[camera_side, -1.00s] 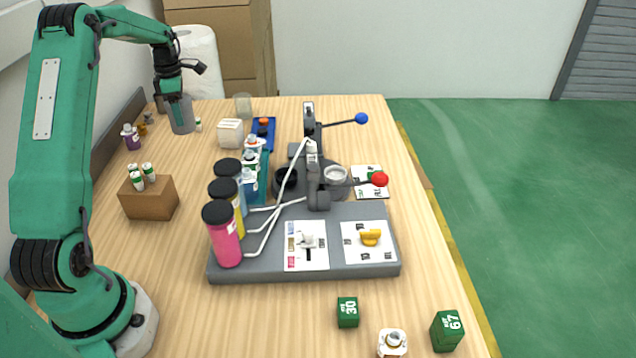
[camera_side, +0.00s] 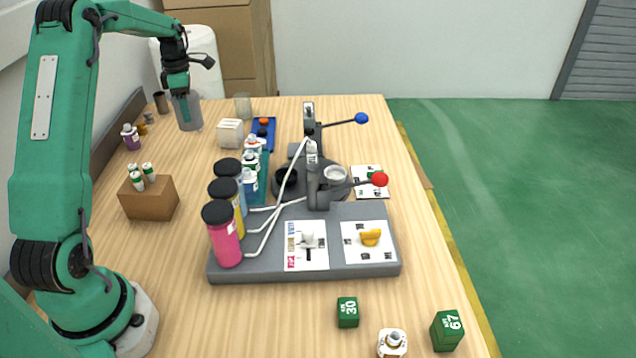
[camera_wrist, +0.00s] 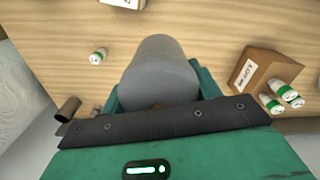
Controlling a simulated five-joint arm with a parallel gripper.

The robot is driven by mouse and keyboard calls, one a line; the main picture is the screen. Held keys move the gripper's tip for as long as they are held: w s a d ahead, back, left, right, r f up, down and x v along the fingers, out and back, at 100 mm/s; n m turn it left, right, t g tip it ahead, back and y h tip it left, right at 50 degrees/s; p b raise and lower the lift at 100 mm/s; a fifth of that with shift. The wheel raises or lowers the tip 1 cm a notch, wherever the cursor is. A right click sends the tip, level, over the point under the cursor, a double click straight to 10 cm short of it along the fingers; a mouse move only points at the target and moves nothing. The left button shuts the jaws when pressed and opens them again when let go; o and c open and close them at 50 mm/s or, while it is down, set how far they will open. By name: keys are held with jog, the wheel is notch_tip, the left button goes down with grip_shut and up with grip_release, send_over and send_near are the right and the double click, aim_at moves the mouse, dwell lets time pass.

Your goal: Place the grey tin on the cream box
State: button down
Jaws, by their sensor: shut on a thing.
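The grey tin (camera_side: 190,115) is held upright at the far left of the table in the side view. It also fills the middle of the wrist view (camera_wrist: 160,65). My gripper (camera_side: 183,103) is shut on it; in the wrist view the green fingers (camera_wrist: 157,90) sit on either side of it. The cream box (camera_side: 230,134) stands on the table just to the right of the tin, apart from it. In the wrist view a pale box (camera_wrist: 122,3), likely the cream box, is cut off at the top edge. The gap under the tin is hard to judge.
A brown box (camera_side: 148,200) with small bottles stands nearer the front left. A purple bottle (camera_side: 130,137) is left of the tin. A blue tray (camera_side: 264,146) and a clear glass (camera_side: 243,105) are near the cream box. A small white bottle (camera_wrist: 98,56) stands near the tin.

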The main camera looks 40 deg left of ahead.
jog(key=w+d+r+n, duration=0.1)
jog(key=w+d+r, duration=0.35)
jog(key=d, duration=0.25)
jog(key=w+d+r+n, duration=0.2)
jog(key=w+d+r, duration=0.2)
jog(key=w+d, duration=0.3)
send_near(228, 123)
jog(key=shift+d+f, duration=0.1)
jog(key=shift+f, duration=1.55)
jog(key=shift+c, duration=1.8)
grip_release()
jog(key=shift+f, duration=0.15)
